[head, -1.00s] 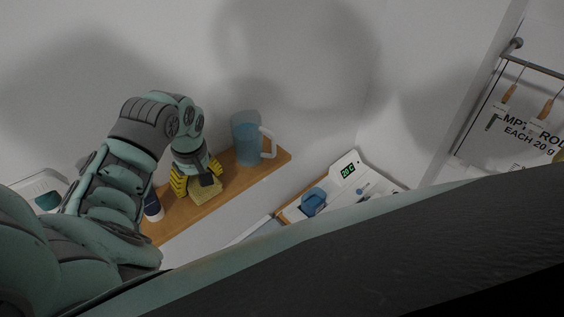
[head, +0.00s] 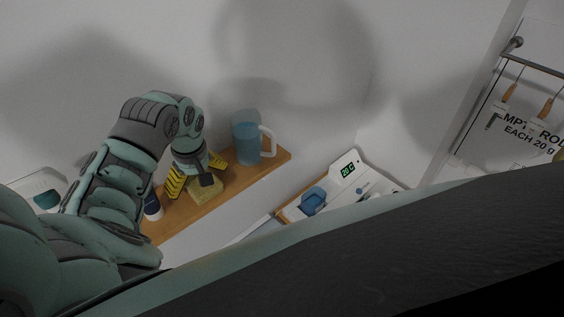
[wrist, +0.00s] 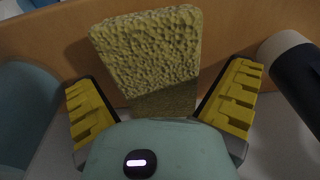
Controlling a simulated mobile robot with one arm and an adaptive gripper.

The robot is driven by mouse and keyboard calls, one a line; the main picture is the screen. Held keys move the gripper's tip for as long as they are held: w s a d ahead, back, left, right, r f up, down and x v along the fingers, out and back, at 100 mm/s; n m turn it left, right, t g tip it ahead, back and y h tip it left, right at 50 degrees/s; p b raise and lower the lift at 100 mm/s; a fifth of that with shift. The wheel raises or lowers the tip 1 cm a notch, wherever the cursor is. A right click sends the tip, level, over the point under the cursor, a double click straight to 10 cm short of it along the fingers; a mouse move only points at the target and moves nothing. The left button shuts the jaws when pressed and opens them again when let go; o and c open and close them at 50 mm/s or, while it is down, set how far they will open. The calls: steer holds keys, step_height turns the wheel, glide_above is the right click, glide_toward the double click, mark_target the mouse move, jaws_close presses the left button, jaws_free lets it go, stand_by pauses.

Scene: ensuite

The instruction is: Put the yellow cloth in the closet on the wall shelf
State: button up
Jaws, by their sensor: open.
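The yellow cloth (head: 205,190), a thick, sponge-textured block, rests on the wooden wall shelf (head: 184,213), between the blue jug and a dark-and-white bottle. My gripper (head: 196,174) is just above it, pointing down at the shelf. Its yellow-padded fingers are spread apart. In the wrist view the cloth (wrist: 150,50) lies between and beyond the open fingers (wrist: 161,103), with a gap to each pad. Its near end is partly hidden by the gripper body.
The blue jug (head: 246,145) with a white handle stands at the shelf's right end. The bottle (head: 153,206) stands close on the left. A lower surface (head: 330,195) holds a scale and a blue item. A hanging rail (head: 535,66) is at right.

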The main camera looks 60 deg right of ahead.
steer(key=shift+r, duration=0.15)
steer(key=shift+d+r+b, duration=0.1)
steer(key=shift+r+b, duration=0.1)
steer(key=shift+b, duration=0.15)
step_height(320, 180, up, 2)
steer(key=shift+s+b, duration=0.1)
steer(key=shift+b, duration=0.9)
steer(key=r+p, duration=0.1)
steer(key=r, duration=0.1)
steer(key=r+p, duration=0.1)
steer(key=r, duration=0.2)
steer(key=s+r+p, duration=0.1)
steer(key=r+p, duration=0.1)
steer(key=r, duration=0.1)
steer(key=shift+a, duration=0.25)
steer(key=shift+s+r+p, duration=0.1)
steer(key=shift+r+p, duration=0.65)
steer(key=shift+r, duration=0.05)
